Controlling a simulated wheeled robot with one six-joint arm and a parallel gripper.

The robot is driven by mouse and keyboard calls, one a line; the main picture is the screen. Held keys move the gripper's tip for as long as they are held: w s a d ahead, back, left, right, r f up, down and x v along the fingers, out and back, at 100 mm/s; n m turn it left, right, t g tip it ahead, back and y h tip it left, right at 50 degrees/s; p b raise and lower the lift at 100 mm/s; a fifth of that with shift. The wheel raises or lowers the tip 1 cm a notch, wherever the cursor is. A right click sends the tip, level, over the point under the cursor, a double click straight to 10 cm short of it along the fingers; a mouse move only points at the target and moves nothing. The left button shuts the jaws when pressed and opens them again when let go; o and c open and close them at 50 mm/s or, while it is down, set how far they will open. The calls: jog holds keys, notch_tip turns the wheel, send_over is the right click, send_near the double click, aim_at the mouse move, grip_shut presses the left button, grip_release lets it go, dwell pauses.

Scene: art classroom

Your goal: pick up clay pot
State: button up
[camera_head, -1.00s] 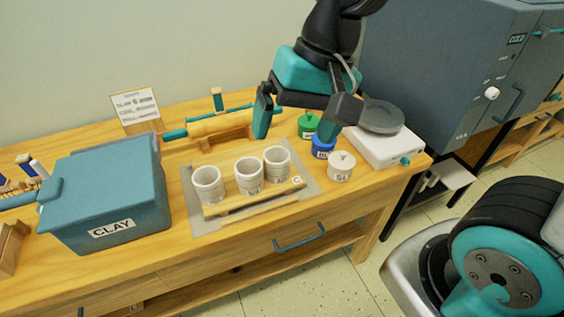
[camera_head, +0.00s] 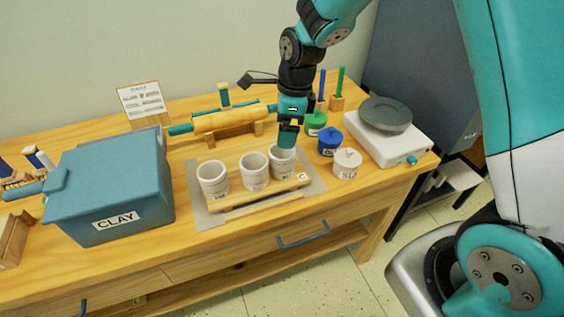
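A blue bin (camera_head: 108,190) labelled CLAY stands left. A rolling pin (camera_head: 222,121) lies behind the pots. The table front (camera_head: 190,243) is clear.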

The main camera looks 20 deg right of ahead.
aim_at(282, 161)
jog(key=f, duration=0.4)
jog(key=shift+w+a+f, duration=0.1)
jog(key=shift+a+f, duration=0.25)
jog(key=shift+f, duration=0.05)
jog(key=shift+a+f+p, duration=0.2)
jog(key=shift+f+p, duration=0.1)
jog(key=shift+f, duration=1.05)
jog(key=shift+a+f+p, duration=0.15)
jog(key=shift+f+p, duration=0.15)
jog(key=shift+f, duration=1)
jog(key=c, duration=1.1)
